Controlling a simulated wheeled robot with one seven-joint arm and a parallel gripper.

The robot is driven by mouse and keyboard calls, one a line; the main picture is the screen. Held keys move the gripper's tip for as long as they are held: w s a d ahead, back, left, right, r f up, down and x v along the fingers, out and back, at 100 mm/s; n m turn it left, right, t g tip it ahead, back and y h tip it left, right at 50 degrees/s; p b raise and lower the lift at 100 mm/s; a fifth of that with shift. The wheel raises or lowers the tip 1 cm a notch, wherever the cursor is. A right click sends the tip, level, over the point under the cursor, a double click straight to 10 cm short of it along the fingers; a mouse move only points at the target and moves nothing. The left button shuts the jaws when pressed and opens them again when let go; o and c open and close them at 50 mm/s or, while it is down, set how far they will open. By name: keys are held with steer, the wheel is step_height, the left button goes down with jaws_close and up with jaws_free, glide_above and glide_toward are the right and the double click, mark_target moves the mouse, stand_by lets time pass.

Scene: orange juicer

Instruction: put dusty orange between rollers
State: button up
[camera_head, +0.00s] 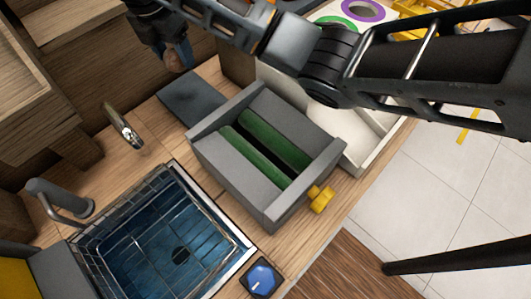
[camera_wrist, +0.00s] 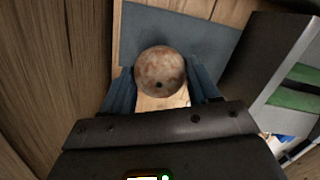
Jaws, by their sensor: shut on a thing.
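The dusty orange (camera_wrist: 159,71) is a mottled brown-grey ball with a small dark spot, seen in the wrist view. My gripper (camera_wrist: 161,88) is shut on it, with a blue finger on each side. The grey box-shaped juicer (camera_head: 230,188) stands on the wooden counter. Its two green rollers (camera_head: 252,158) lie side by side in the open top, with a dark gap between them. The rollers also show at the right of the wrist view (camera_wrist: 294,98).
A dark flat board (camera_head: 192,98) lies behind the juicer. A yellow knob (camera_head: 321,199) sticks out of the juicer's front right. A white bin (camera_head: 366,158) stands right of it. A sink with blue inside (camera_head: 150,238), a faucet (camera_head: 50,195) and a blue-topped button (camera_head: 262,278) are nearer.

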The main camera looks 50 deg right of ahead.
steer(key=shift+s+d+r+b, duration=0.15)
steer(key=shift+s+r+b, duration=0.2)
steer(key=shift+s+r, duration=0.2)
steer(key=s+r, duration=0.3)
steer(key=s, duration=2.3)
steer(key=shift+a+r, duration=0.15)
steer(key=shift+a, duration=0.1)
steer(key=shift+d+f+b, duration=0.1)
steer(key=shift+f+b, duration=3.15)
steer(key=shift+f, duration=0.25)
steer(key=shift+r, duration=0.1)
steer(key=o, duration=1.2)
